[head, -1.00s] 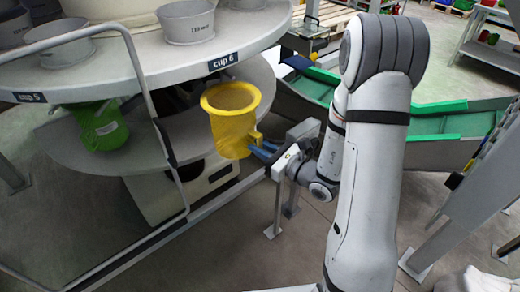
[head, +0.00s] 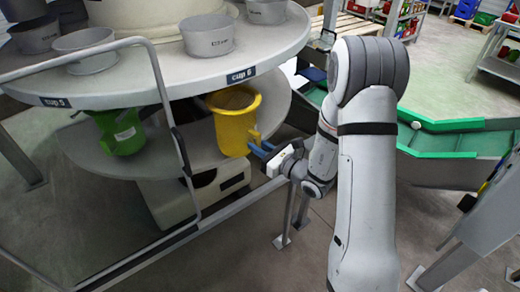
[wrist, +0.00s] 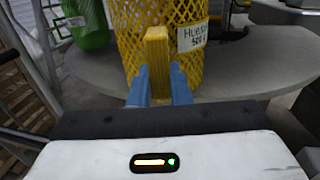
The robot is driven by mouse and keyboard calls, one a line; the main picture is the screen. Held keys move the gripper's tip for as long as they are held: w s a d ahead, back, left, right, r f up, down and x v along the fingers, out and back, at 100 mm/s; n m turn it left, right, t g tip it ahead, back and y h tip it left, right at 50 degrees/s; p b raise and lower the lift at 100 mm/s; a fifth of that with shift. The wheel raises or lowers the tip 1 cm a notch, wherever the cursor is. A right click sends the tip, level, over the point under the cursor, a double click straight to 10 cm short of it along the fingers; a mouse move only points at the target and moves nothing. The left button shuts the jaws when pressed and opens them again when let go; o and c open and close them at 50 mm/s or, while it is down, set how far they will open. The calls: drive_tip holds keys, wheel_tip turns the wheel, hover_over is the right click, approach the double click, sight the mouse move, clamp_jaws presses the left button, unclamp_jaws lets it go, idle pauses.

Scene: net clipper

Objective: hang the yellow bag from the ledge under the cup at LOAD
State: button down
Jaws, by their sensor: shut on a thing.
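The yellow bag (head: 235,122) is an open-topped mesh bag, upright, just below the upper disc's edge near the "cup 6" label (head: 240,76). It also shows in the wrist view (wrist: 128,40) with a white label. My gripper (head: 262,150) is shut on the bag's yellow handle tab, and its blue fingers flank the tab in the wrist view (wrist: 158,85). The bag's far rim is partly hidden under the disc edge. I cannot tell whether it touches the ledge. A grey cup (head: 208,38) stands on the disc above.
A green bag (head: 122,132) hangs under the disc near "cup 5". A grey metal rail (head: 165,105) curves in front of the disc. A lower grey disc (head: 180,150) lies beneath the bags. A green-lined conveyor (head: 440,140) runs behind my arm at right.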

drive_tip(key=shift+w+d+b+x, duration=0.25)
drive_tip(key=shift+w+b+x, duration=0.05)
drive_tip(key=shift+x, duration=1.65)
drive_tip(key=shift+w+d+b+x, duration=0.25)
drive_tip(key=shift+d+b+x, duration=0.1)
drive_tip(key=shift+x, duration=1.55)
drive_tip(key=shift+w+d+b+x, duration=0.2)
drive_tip(key=shift+w+b+x, duration=0.1)
drive_tip(key=shift+x, duration=1.65)
drive_tip(key=shift+f, duration=0.25)
drive_tip(key=c, duration=1.3)
unclamp_jaws()
drive_tip(key=shift+o, duration=0.2)
drive_tip(key=shift+s+d+b, duration=0.2)
drive_tip(key=shift+d+b, duration=0.05)
drive_tip(key=shift+b, duration=0.05)
drive_tip(key=b+v, duration=0.1)
drive_tip(key=v, duration=0.6)
